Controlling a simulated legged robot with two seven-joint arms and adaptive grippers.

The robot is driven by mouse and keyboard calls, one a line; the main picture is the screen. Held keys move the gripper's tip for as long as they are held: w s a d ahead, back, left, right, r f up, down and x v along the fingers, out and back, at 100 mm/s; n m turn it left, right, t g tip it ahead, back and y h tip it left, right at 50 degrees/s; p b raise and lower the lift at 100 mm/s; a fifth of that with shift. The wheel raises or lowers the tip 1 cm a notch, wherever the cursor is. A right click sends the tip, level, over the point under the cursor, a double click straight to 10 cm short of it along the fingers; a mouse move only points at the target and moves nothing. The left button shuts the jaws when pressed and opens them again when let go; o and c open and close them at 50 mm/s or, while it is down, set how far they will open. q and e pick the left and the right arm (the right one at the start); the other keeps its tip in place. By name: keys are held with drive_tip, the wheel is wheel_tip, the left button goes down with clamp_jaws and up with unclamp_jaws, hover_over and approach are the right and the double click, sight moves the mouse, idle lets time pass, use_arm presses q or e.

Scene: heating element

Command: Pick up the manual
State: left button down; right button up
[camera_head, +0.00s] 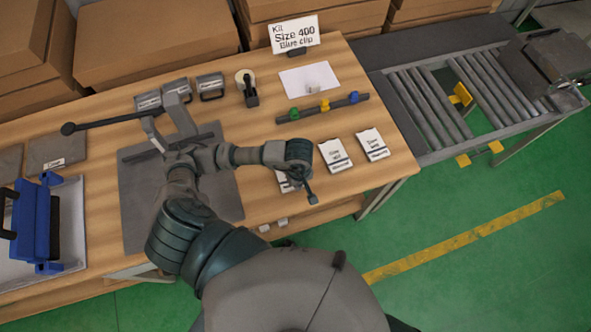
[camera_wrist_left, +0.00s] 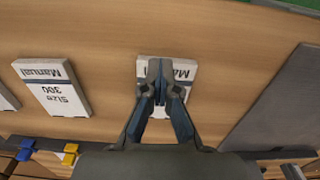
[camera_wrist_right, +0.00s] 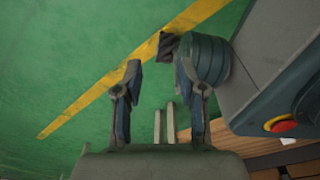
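Three white manuals lie flat on the wooden table: one under my left gripper (camera_head: 287,184), a middle one (camera_head: 335,156), and a right one (camera_head: 372,145). The left wrist view shows the covered manual (camera_wrist_left: 185,72), its label mostly hidden, and the neighbouring "Size 300 Manual" (camera_wrist_left: 55,88). My left gripper (camera_head: 311,198) is over the covered manual. Its fingertips (camera_wrist_left: 161,64) are close together in front of the manual's face; no grip on it shows. My right gripper (camera_wrist_right: 158,72) is open and empty above the green floor, outside the head view.
A sign (camera_head: 295,33) reads "Kit Size 400 Blue clip". A rail (camera_head: 335,103) carries green, yellow and blue clips. A grey mat (camera_head: 135,205) lies left of the manuals. A blue object (camera_head: 37,220) sits in a tray at left. A roller conveyor (camera_head: 440,110) stands at right.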

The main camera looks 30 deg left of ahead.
use_arm(q)
drive_tip(key=s+d+r, duration=0.1)
drive_tip(key=s+d, duration=0.5)
drive_tip(key=s, duration=0.1)
drive_tip(key=shift+b, duration=0.4)
use_arm(e)
drive_tip(key=w, duration=0.2)
drive_tip(key=shift+w+a+r, duration=0.25)
drive_tip(key=shift+w, duration=0.15)
